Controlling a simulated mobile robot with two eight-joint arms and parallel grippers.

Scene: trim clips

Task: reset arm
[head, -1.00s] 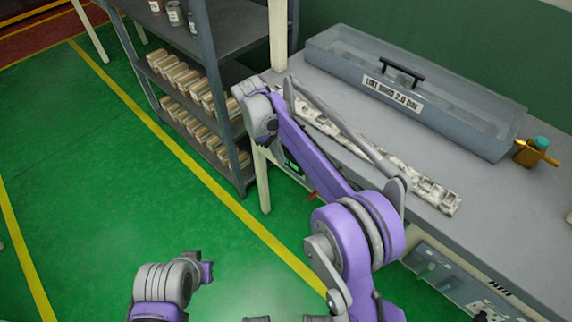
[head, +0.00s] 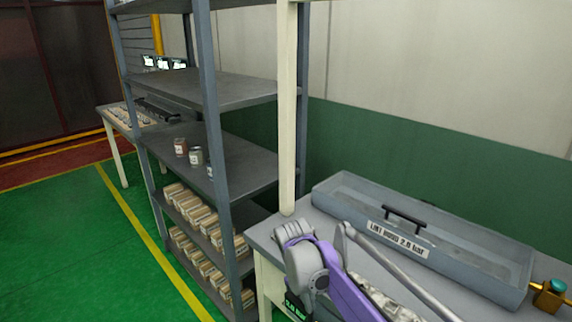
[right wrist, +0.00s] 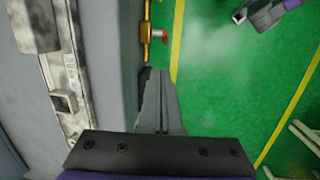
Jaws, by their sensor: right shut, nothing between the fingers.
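My right arm comes in at the bottom of the head view, purple and grey, over the bench edge. In the right wrist view my right gripper (right wrist: 158,78) is shut with nothing between its fingers. It points along the bench front, beside the bench edge and over the green floor. A mottled white trim strip (right wrist: 66,85) lies on the bench to its left in that view. Part of the strip (head: 372,294) also shows behind my arm in the head view. My left gripper is not in view.
A long grey bin (head: 450,262) with a black handle and label stands on the bench (head: 262,237). A brass fitting (head: 548,296) stands at its right. A shelf rack (head: 240,98) with jars and several small boxes stands left. Green floor (head: 60,230) is clear there.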

